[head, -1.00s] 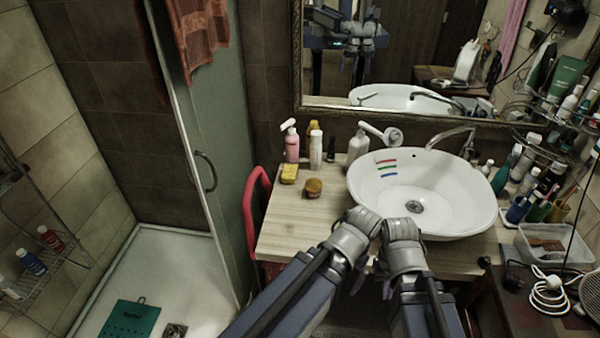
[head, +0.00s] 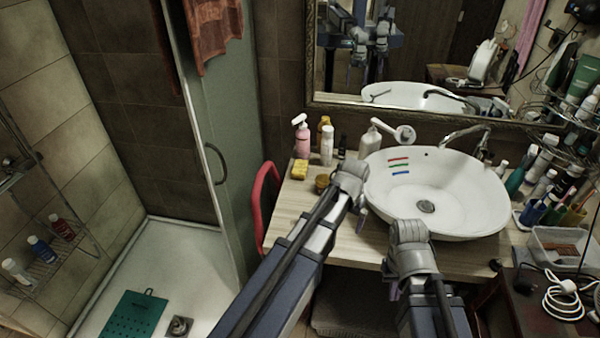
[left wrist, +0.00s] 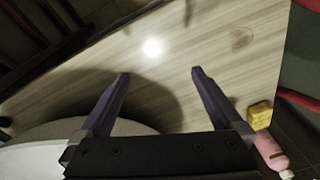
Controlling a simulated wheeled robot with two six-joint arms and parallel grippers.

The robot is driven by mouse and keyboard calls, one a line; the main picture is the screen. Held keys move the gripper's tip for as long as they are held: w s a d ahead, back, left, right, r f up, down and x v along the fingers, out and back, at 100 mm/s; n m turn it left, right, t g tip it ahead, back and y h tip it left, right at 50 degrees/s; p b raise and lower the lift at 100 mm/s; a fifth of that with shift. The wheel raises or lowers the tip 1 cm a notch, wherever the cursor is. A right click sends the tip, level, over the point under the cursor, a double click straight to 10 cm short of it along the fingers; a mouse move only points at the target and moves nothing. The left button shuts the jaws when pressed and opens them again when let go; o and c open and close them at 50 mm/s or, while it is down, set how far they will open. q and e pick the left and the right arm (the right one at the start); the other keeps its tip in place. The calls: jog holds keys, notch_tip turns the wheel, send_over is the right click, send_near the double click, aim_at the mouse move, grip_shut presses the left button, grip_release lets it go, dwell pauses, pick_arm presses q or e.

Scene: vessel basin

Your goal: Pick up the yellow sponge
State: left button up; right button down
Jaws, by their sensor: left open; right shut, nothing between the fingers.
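The yellow sponge (head: 300,170) lies on the wooden counter left of the basin, in front of the pink bottle. In the left wrist view the sponge (left wrist: 259,115) shows at the right edge, outside the fingers. My left gripper (head: 360,207) is over the counter by the basin's left rim, to the right of and nearer than the sponge. Its two fingers (left wrist: 160,75) are spread and empty above bare wood. My right gripper (head: 393,290) is shut and empty in front of the counter's front edge, below the basin; its fingertips are mostly hidden.
A round brown-yellow item (head: 322,183) sits between the sponge and my left gripper. The pink bottle (head: 302,138), a white bottle (head: 327,146) and a dispenser (head: 370,139) stand behind. The white basin (head: 440,205) is on the right. The counter's front left is clear.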

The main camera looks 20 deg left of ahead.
pick_arm(q)
jog(key=w+a+f+n+t+b, duration=0.1)
jog(key=w+a+n, duration=0.1)
jog(key=w+a, duration=1.1)
jog(key=n+t, duration=0.2)
send_near(300, 166)
jog(key=shift+w+a+f+y+b, duration=0.15)
jog(key=shift+w+f+b, duration=0.1)
jog(key=shift+f, duration=0.3)
jog(key=shift+w+a+f+y+b, duration=0.1)
jog(key=shift+w+f+y+b, duration=0.1)
jog(key=shift+f, duration=0.4)
jog(key=shift+w+f+b, duration=0.1)
jog(key=shift+f+b, duration=0.4)
jog(key=shift+d+b+x, duration=0.15)
jog(key=shift+b+x, duration=1.4)
jog(key=shift+x, duration=0.1)
jog(key=shift+d+b+x, duration=0.15)
jog(key=shift+b+x, duration=1.35)
jog(key=shift+x, duration=0.2)
jog(key=shift+w+f, duration=0.1)
jog(key=shift+f, duration=0.05)
jog(key=shift+c, duration=0.2)
jog(key=c, duration=1.3)
